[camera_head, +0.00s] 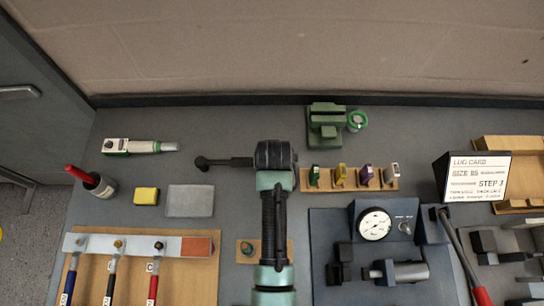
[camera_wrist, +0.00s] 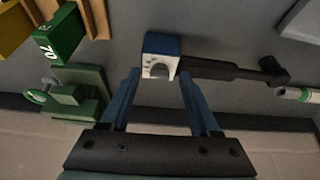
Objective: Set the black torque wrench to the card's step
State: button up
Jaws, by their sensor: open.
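The black torque wrench (camera_head: 228,162) lies on the grey bench, its round head to the left and its other end hidden under my gripper in the head view. In the wrist view the black wrench shaft (camera_wrist: 222,68) runs right from a blue-topped block with a white face and a grey round mark (camera_wrist: 160,58). My gripper (camera_wrist: 159,76) is open, its blue fingertips either side of that block's near edge; I cannot tell whether they touch it. The lug card (camera_head: 478,178) stands at the right and seems to read "SIZE 95" and "STEP 3", small print unclear.
A wooden strip with several coloured blocks (camera_head: 349,187) lies right of my gripper, with a green vise (camera_head: 325,125) behind. A gauge press (camera_head: 376,224) stands front right. Left are a green-white tool (camera_head: 140,146), a yellow block (camera_head: 146,196) and a rack of handled tools (camera_head: 88,243).

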jog(key=b+v, duration=0.1)
jog(key=v, duration=1.2)
jog(key=shift+f, duration=0.1)
dwell(0.3)
jog(key=w+r+t+b, duration=0.2)
jog(key=w+r+t, duration=0.4)
jog(key=w+r, duration=0.5)
notch_tip(320, 180, up, 21)
jog(key=t+b, duration=0.1)
jog(key=t, duration=0.6)
jog(key=s+r+t+b, duration=0.1)
jog(key=s+r+t, duration=0.4)
jog(key=r, duration=0.6)
jog(key=s+r+t+b, duration=0.1)
jog(key=s+r+t, duration=0.4)
jog(key=r, duration=0.6)
jog(key=shift+s+a, duration=0.2)
jog(key=shift+s, duration=0.95)
